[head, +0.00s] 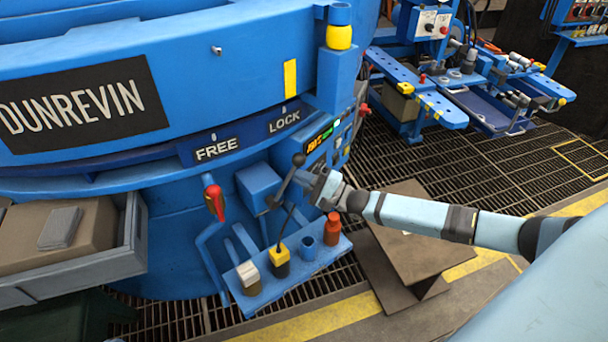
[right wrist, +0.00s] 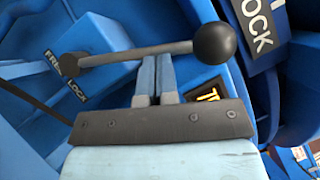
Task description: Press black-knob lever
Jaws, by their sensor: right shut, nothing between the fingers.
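The black-knob lever has a round black knob (head: 299,160) on a grey rod that slopes down left to a dark pivot beside a blue box on the machine. In the right wrist view the black knob (right wrist: 213,43) is at upper right and the dark pivot (right wrist: 72,64) at left, by small FREE and LOCK labels. My right gripper (head: 309,178) is just right of the rod, below the knob. It is shut and empty. In the right wrist view its fingertips (right wrist: 156,70) meet the rod's outline; I cannot tell if they touch. My left gripper is not in view.
A red-handled lever (head: 214,198) is left of the blue box (head: 258,186). A blue shelf (head: 300,275) with small containers is below my right gripper. A grey tray (head: 130,262) with a brown block is at left. Grated floor lies to the right.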

